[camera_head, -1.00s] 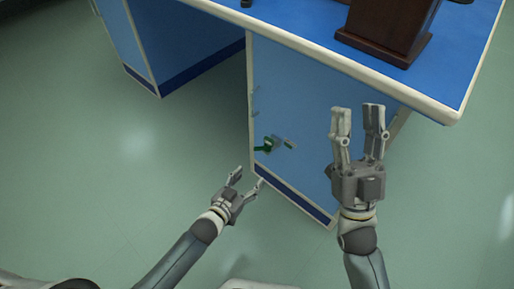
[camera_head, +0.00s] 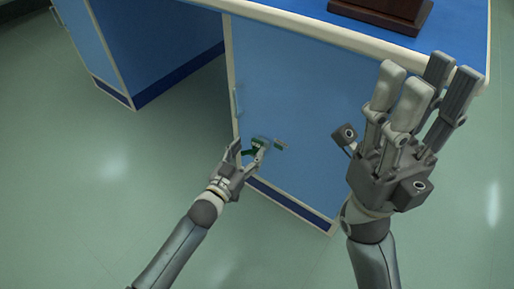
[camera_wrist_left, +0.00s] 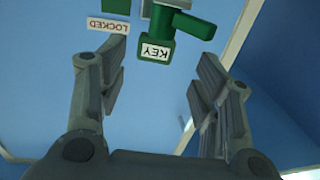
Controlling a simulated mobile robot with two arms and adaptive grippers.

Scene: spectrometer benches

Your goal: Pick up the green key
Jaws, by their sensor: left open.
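The green key (camera_wrist_left: 184,24) sits at the top of the left wrist view, with a white KEY label on its end. It is at the blue cabinet front; in the head view only bits of green (camera_head: 248,151) show by the fingers. My left gripper (camera_head: 250,150) is open in front of it. In the left wrist view, the fingers of my left gripper (camera_wrist_left: 160,58) stand on either side below the key, with no visible contact. My right gripper (camera_head: 427,76) is open and empty, raised near the bench edge at the right.
A LOCKED label (camera_wrist_left: 108,25) is beside the key. The blue cabinet (camera_head: 295,95) carries a white-edged benchtop (camera_head: 300,33) with a brown wooden block (camera_head: 385,10) on it. Another blue cabinet (camera_head: 150,45) stands at the left. The green floor (camera_head: 90,190) is clear.

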